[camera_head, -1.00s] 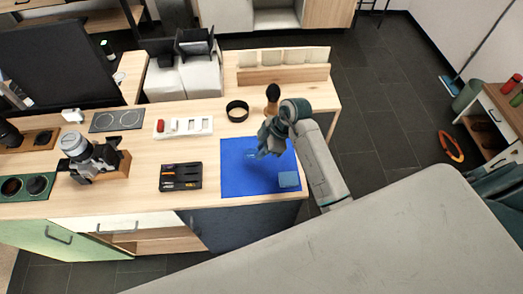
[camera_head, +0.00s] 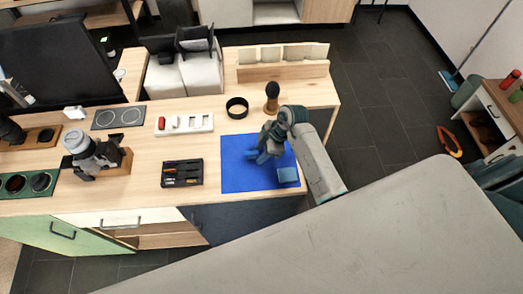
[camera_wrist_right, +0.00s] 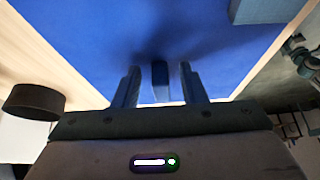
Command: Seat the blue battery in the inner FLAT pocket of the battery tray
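The blue battery (camera_wrist_right: 160,80) appears in the right wrist view as a small dark blue block on the blue mat (camera_wrist_right: 110,30). It lies between the two fingers of my right gripper (camera_wrist_right: 160,85), with a gap on each side. In the head view the right gripper (camera_head: 262,156) is low over the mat (camera_head: 235,180), and I cannot pick out the battery there. A white tray with several pockets (camera_head: 185,132), seemingly the battery tray, lies to the upper left, with a red block (camera_head: 161,123) in its left end. My left gripper is not in view.
A light blue block (camera_head: 288,175) sits at the mat's right side. A black case (camera_head: 182,173) lies left of the mat. A black ring (camera_head: 237,108) and a wooden-handled brush (camera_head: 272,98) stand behind it. A camera (camera_head: 90,155) stands farther left.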

